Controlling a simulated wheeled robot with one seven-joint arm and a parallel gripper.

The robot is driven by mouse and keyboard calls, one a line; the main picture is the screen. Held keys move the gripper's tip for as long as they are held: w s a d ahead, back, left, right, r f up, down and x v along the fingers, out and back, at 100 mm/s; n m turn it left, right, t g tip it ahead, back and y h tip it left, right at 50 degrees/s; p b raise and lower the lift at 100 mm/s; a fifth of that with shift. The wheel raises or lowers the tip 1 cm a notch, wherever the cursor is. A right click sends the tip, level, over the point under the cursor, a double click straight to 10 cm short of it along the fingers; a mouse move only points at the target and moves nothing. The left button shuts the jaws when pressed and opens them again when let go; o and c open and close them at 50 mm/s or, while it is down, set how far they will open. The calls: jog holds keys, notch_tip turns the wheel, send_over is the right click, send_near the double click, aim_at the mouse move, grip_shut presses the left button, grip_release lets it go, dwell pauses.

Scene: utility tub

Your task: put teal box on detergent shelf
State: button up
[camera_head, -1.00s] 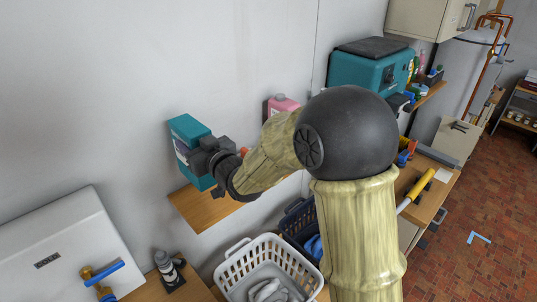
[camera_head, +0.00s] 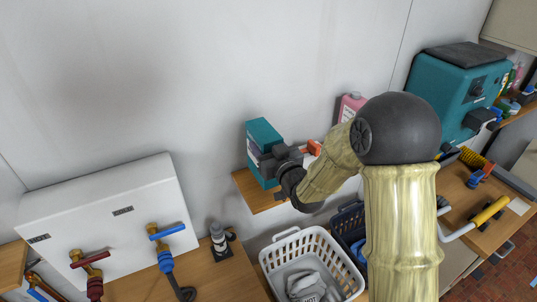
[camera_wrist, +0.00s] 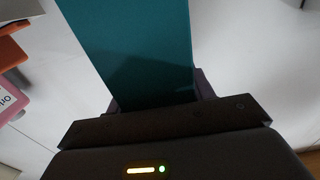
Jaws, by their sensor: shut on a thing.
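The teal box (camera_head: 263,134) stands upright against the view of the wall, with a pale label on its side. My gripper (camera_head: 280,158) is shut on it from the right. In the wrist view the teal box (camera_wrist: 135,50) fills the middle between the dark jaws. The detergent shelf (camera_head: 262,200) is a wooden board on the wall. The box's lower end overlaps the shelf's left part in the head view; I cannot tell whether it touches the board. My arm hides much of the shelf's right part.
A pink bottle (camera_head: 350,106) and an orange item (camera_head: 314,148) are right of the box, partly behind my arm. Below are a white basket (camera_head: 290,247) and a dark basket (camera_head: 346,222). A white panel with taps (camera_head: 110,215) is at left. A teal machine (camera_head: 440,92) is at right.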

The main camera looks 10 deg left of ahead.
jog(key=shift+w, duration=0.1)
jog(key=shift+f+p, duration=0.85)
jog(key=shift+f, duration=1.1)
jog(key=shift+f, duration=0.15)
jog(key=o, duration=1.4)
jog(key=shift+d, duration=0.15)
